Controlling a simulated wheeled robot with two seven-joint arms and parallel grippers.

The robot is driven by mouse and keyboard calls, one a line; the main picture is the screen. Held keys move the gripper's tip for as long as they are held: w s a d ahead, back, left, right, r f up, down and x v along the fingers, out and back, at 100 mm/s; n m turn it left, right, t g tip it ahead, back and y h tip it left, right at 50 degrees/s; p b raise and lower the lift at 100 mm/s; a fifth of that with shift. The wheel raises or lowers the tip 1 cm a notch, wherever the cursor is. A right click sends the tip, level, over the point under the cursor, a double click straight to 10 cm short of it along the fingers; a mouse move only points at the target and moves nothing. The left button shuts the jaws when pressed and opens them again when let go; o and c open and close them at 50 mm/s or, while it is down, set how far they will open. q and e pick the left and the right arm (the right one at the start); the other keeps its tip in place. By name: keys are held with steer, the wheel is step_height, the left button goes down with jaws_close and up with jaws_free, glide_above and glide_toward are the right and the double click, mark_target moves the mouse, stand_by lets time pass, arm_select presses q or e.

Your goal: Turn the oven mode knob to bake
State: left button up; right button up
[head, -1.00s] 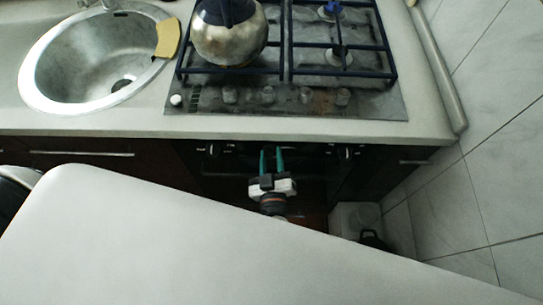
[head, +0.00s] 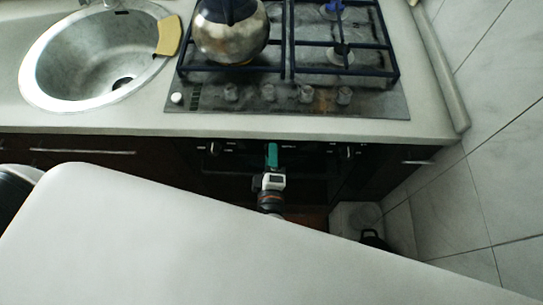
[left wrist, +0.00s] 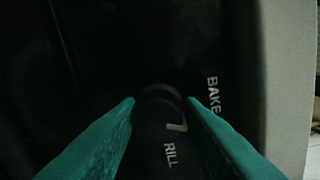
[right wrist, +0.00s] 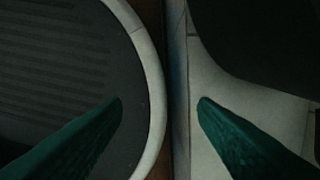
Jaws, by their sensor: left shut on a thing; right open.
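My left gripper (head: 272,152) reaches the oven front below the counter; one teal finger shows in the head view. In the left wrist view its fingers (left wrist: 160,104) are shut on the dark oven mode knob (left wrist: 160,92), one on each side. The white word BAKE (left wrist: 213,94) stands right of the knob. Letters reading RILL (left wrist: 170,155) show below it. A pale mark lies between the knob and those letters; I cannot tell whether it is on the knob. My right gripper (right wrist: 161,104) is open and empty in the right wrist view.
Other oven knobs (head: 347,152) flank the left gripper. Above are the hob (head: 380,100), with a metal kettle (head: 232,42), and a round sink (head: 60,75). A pale tabletop (head: 130,230) crosses the foreground. A tiled wall (head: 500,150) is at right.

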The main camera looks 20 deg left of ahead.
arm_select(q)
steer(key=shift+s+f+n+h+b, duration=0.1)
steer(key=shift+f+n+h+b, duration=0.15)
steer(key=shift+n, duration=0.75)
steer(key=shift+s+n+h+b, duration=0.15)
steer(key=shift+n+b, duration=0.2)
steer(key=shift+n, duration=0.65)
steer(key=shift+w, duration=0.1)
steer(key=o, duration=0.7)
steer(key=shift+o, duration=1.1)
steer(key=shift+w+r, duration=0.1)
steer(key=f+b+v, duration=0.1)
steer(key=b+v, duration=0.1)
steer(key=v, duration=1)
steer(key=shift+r, duration=0.45)
